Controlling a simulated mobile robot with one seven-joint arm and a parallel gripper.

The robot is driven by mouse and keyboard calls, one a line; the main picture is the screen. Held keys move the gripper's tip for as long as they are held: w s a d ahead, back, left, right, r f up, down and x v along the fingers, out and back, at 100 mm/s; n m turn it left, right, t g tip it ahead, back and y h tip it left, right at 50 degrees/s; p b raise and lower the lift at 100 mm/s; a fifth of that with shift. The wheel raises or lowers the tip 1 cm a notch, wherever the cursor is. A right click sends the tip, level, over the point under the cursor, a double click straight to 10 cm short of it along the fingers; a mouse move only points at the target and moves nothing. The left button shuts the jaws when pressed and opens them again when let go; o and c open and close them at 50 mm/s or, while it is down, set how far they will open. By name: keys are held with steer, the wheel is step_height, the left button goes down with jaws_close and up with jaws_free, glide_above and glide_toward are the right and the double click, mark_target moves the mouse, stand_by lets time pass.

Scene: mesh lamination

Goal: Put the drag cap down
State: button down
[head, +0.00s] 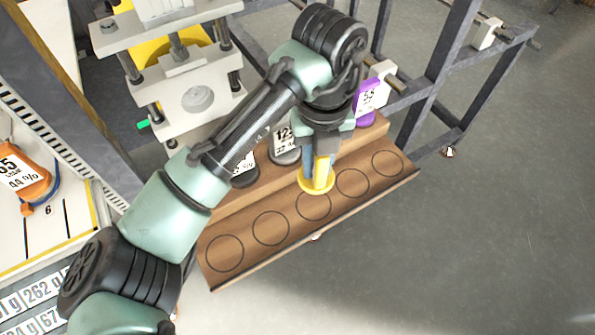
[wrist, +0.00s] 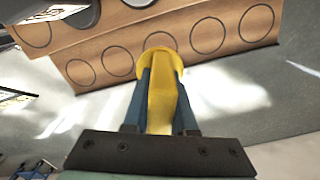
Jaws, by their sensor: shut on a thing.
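The yellow drag cap (head: 316,187) is gripped upright, with its round flange at the bottom. I cannot tell whether the flange touches the wood. My gripper (head: 318,160) is shut on the cap's stem from above. In the wrist view, my gripper's two blue fingers (wrist: 163,82) press on both sides of the yellow stem of the drag cap (wrist: 161,108), and its flange lies against the view of the ringed step (wrist: 120,62).
Dark labelled pieces (head: 284,147) and a purple labelled piece (head: 367,98) stand on the rack's back step. The other front rings are empty. A press-like machine (head: 190,105) is behind on the left. An orange tagged item (head: 30,172) lies far left. Open floor (head: 480,230) is right.

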step_height(320, 180, down, 10)
steer(key=shift+r+p, duration=0.15)
steer(key=shift+p, duration=0.65)
steer(key=c, duration=1.2)
jaws_free()
steer(key=shift+f, duration=0.25)
steer(key=o, duration=0.5)
steer(key=shift+r, duration=0.1)
step_height(320, 180, up, 12)
steer(key=shift+r+b, duration=0.15)
steer(key=shift+b, duration=0.9)
